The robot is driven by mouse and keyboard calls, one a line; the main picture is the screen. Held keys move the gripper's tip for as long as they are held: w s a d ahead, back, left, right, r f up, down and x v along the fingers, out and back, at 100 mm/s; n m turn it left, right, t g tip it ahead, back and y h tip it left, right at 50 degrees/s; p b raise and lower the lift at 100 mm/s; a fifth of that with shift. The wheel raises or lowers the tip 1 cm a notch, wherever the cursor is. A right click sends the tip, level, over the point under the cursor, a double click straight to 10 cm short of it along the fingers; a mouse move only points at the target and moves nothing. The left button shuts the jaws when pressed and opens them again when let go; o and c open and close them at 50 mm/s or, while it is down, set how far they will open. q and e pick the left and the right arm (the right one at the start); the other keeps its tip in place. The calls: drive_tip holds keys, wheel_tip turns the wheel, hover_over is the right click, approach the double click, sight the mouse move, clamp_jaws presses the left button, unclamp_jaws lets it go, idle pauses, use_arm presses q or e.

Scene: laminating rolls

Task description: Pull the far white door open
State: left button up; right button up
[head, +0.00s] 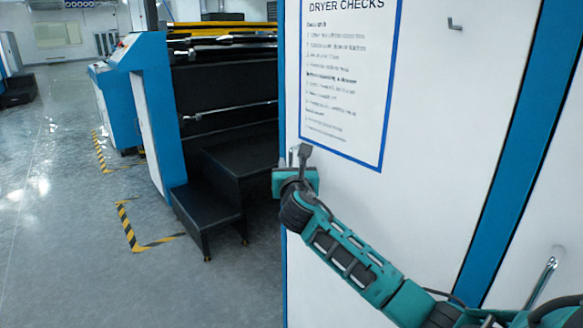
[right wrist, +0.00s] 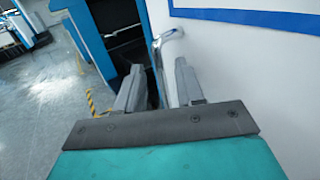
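The far white door (head: 430,130) fills the right half of the head view and carries a blue-framed sign. Its left edge runs down beside the dark machine. In the right wrist view the door is a pale surface (right wrist: 240,60) on the right, with a metal bar handle (right wrist: 167,40) near its edge. My right gripper (head: 298,158) is at the door's left edge. In the wrist view its fingers (right wrist: 158,82) are apart, with the handle between them, closer to the right finger. Contact cannot be told. My left gripper is out of view.
A blue vertical strip (head: 520,150) separates this door from another white panel with a bar handle (head: 541,283) at the lower right. Black steps (head: 208,215) stand beside the blue-and-black machine (head: 225,90). The grey floor (head: 60,230) at left is open, with yellow-black corner markings.

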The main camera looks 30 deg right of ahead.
drive_tip(key=shift+x, duration=0.85)
clamp_jaws()
